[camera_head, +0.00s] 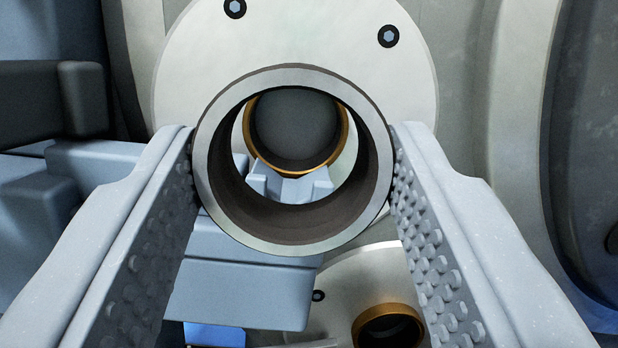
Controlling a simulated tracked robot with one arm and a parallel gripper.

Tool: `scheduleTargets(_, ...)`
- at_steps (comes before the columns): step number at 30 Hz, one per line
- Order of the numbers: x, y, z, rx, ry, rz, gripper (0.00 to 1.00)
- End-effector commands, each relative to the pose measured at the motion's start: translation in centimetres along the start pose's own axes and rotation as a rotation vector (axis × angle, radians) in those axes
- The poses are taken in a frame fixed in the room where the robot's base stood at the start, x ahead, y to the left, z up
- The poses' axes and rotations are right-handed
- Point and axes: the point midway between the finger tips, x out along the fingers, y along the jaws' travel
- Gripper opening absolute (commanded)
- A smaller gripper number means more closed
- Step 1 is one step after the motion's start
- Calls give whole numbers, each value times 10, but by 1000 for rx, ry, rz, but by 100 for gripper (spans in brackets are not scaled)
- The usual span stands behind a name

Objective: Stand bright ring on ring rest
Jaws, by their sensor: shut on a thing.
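The bright ring (285,222) has a pale metal rim and a darker inner wall. It is held with its open face toward the camera. My gripper (294,140) is shut on it, with one studded finger at its left side and one at its right. Through the ring's hole I see a dark round bore with a brass-coloured rim (292,170) and a light blue notched block (290,186) below it. I cannot tell for certain whether this block is the ring rest. The ring hides much of what lies behind it.
A large pale disc (300,35) with dark bolts stands behind the ring. Light blue blocks (245,290) lie below and to the left. Another pale disc (350,270) with a brass-rimmed hole (388,322) is lower right. Grey curved housing (505,110) fills the right.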

Motion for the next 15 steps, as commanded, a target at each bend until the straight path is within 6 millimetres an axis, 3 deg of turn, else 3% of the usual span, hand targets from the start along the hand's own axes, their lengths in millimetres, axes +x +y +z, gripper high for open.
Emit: scheduleTargets(15, 43, -1, 12, 1, 1, -1, 21)
